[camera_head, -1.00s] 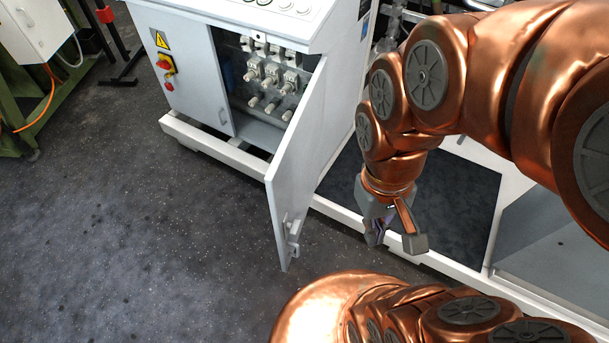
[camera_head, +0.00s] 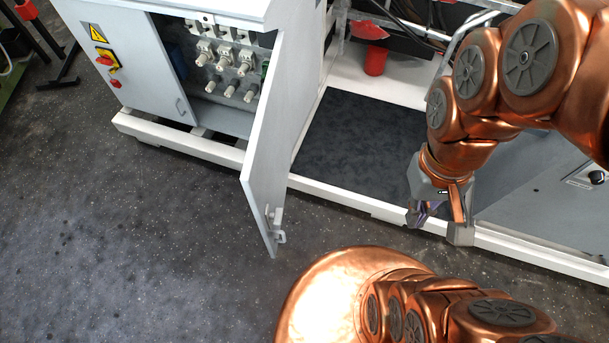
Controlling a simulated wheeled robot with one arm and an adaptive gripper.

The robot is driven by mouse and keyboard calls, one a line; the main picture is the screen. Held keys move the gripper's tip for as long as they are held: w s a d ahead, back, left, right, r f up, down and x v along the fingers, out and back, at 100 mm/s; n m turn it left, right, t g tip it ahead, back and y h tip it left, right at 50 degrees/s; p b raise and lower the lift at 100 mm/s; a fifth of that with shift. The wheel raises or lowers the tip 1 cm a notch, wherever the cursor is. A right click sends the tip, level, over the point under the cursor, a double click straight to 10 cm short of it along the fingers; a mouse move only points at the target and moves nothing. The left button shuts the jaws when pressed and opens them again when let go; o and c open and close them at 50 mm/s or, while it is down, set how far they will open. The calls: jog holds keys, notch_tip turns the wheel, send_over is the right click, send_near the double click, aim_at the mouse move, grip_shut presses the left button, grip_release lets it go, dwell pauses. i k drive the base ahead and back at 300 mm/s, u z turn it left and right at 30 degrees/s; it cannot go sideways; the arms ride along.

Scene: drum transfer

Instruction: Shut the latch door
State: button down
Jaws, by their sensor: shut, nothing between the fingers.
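The white latch door (camera_head: 263,150) stands open, swung out from the right side of the cabinet opening toward me. Its latch handle (camera_head: 276,224) is at the lower free edge. Behind it, the cabinet (camera_head: 150,70) shows several fittings (camera_head: 228,60) inside. My gripper (camera_head: 436,222) is to the right of the door, clearly apart from it, pointing down near the white base rail. It is shut and empty.
A white base rail (camera_head: 345,197) runs along the floor in front of the cabinet and the dark panel (camera_head: 360,135). A red cylinder (camera_head: 375,60) stands at the back. Dark floor (camera_head: 130,240) is free at left and front.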

aim_at(265, 175)
jog(key=z, duration=0.7)
jog(key=k, duration=0.9)
jog(key=u, duration=2)
